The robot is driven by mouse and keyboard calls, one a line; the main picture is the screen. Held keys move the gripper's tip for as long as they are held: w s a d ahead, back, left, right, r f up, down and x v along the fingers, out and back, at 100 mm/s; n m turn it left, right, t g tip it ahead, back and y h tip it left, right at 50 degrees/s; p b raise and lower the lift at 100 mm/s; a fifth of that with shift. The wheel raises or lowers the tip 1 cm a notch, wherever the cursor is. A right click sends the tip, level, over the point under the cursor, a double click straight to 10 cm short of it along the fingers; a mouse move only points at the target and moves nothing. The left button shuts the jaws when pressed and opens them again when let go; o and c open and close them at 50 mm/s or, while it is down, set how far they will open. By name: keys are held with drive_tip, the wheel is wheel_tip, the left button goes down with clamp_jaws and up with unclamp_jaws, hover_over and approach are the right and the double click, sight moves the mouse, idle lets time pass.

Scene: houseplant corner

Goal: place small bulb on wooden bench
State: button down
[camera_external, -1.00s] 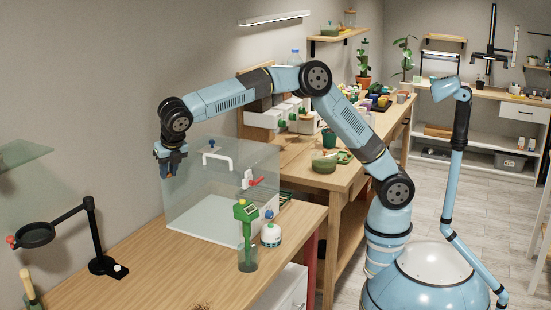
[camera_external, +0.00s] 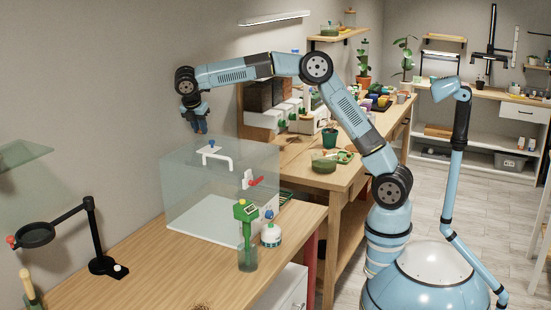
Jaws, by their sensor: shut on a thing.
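The wooden bench (camera_external: 140,267) runs along the wall in the foreground, with a bare light-brown top. My gripper (camera_external: 200,127) is high above the bench, over the top of the clear box (camera_external: 221,195), and points down. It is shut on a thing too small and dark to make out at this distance. I cannot identify the small bulb anywhere in view; whether it is the held thing cannot be told by sight.
The clear box with a white handle stands on the bench's far part. A magnifier stand (camera_external: 104,265) is at left. The bench's front middle is clear.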

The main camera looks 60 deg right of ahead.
drive_tip(key=d+f+m+g, duration=0.15)
drive_tip(key=d+m, duration=0.45)
drive_tip(key=d, duration=1)
drive_tip(key=s+d+f+m+g+y, duration=0.1)
drive_tip(key=f+m, duration=0.2)
drive_tip(key=f, duration=0.4)
drive_tip(key=s+f+m+g+y, duration=0.1)
drive_tip(key=f+m, duration=0.2)
drive_tip(key=f, duration=0.4)
drive_tip(key=s+d+f+m+g+y, duration=0.1)
drive_tip(key=s+f+m, duration=0.1)
drive_tip(key=f, duration=0.5)
drive_tip(key=shift+d+f+m+g, duration=0.15)
drive_tip(key=shift+d+m+g, duration=0.15)
drive_tip(key=shift+m, duration=0.5)
drive_tip(key=shift+s+f, duration=0.1)
drive_tip(key=shift+f, duration=0.15)
drive_tip(key=m+y, duration=0.1)
drive_tip(key=m, duration=0.2)
drive_tip(key=m+y, duration=0.2)
drive_tip(key=m, duration=0.2)
